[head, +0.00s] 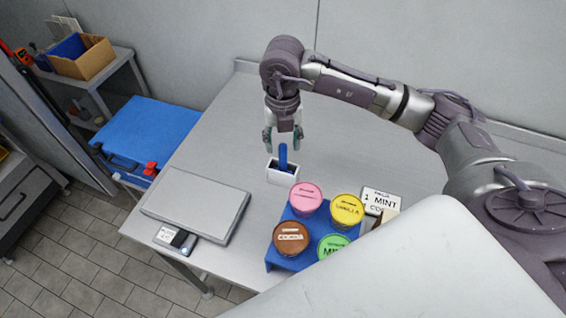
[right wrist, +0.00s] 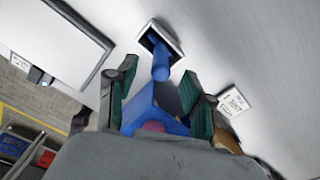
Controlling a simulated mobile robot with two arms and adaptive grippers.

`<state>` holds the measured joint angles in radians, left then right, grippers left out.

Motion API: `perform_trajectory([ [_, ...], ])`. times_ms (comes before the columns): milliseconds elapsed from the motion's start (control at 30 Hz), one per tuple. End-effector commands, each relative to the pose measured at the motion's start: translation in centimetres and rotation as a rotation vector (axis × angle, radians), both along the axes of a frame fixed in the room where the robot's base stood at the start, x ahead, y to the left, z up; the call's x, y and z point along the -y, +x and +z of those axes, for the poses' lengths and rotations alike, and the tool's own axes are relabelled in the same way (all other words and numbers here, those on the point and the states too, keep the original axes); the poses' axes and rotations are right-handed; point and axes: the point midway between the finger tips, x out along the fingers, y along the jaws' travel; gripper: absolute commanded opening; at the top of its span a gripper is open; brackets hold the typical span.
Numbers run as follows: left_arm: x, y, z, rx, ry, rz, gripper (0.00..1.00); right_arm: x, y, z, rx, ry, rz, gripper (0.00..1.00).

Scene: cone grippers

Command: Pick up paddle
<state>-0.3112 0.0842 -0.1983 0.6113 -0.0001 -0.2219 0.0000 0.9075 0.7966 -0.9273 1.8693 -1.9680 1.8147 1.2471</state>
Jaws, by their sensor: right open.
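The blue paddle (head: 283,157) stands upright in a small white holder (head: 283,177) on the grey table, with its handle end up. In the right wrist view the paddle (right wrist: 160,62) rises out of the holder (right wrist: 169,35). My right gripper (head: 283,142) is open and empty, pointing down over the paddle, with its fingers apart on either side of the handle's line. In the right wrist view the green-padded fingers show at both sides of the picture's middle. Whether they touch the paddle cannot be told. My left gripper is not in view.
A blue stand (head: 276,248) holds several coloured tubs just in front of the holder. A flat grey scale (head: 196,207) lies to the left. A white sign reading mint (head: 383,199) stands at right. The table behind the holder is clear.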

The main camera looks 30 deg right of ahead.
Motion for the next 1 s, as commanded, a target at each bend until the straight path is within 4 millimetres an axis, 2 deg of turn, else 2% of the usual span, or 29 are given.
perform_trajectory([
  [167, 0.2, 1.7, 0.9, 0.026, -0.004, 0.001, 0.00, 0.0, -0.1, -1.1, -0.004, -0.001, -0.002, 0.52],
  [300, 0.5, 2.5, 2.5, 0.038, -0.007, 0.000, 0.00, 0.1, -0.2, -3.0, -0.006, -0.002, -0.002, 0.52],
  [500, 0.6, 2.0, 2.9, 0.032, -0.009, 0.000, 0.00, 0.1, -0.1, -5.4, -0.001, -0.001, -0.001, 0.52],
  [733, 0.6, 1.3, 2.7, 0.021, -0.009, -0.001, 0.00, 0.1, 0.0, -5.7, 0.001, -0.001, 0.000, 0.52],
  [767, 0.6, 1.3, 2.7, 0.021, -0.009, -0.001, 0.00, 0.1, 0.0, -5.7, 0.001, -0.001, 0.000, 0.49],
  [1000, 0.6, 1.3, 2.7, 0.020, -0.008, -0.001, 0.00, 0.1, 0.0, -5.7, 0.001, 0.000, -0.001, 0.09],
])
